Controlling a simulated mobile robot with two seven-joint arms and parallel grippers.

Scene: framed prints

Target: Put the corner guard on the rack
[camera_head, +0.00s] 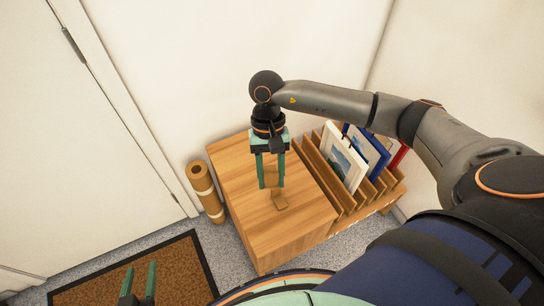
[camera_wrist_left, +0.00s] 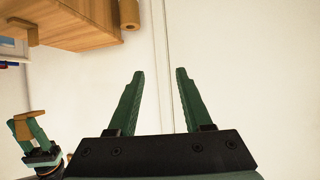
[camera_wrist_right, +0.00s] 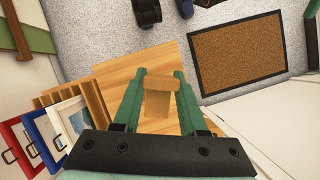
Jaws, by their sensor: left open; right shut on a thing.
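A small brown corner guard (camera_head: 271,168) is held between the fingers of my right gripper (camera_head: 271,186), above the wooden cabinet top (camera_head: 245,165). It also shows in the right wrist view (camera_wrist_right: 158,98) and the left wrist view (camera_wrist_left: 27,122). The slotted wooden rack (camera_head: 318,170) is just right of the cabinet top and holds prints with white (camera_head: 343,157), blue (camera_head: 366,150) and red (camera_head: 399,155) frames. My left gripper (camera_head: 139,270) is open and empty over the doormat.
A brown roll (camera_head: 203,190) stands on the floor left of the cabinet. A brown doormat (camera_head: 140,275) with a dark border lies near the door (camera_head: 80,130). Walls close in behind the cabinet and rack. Much of the cabinet top is clear.

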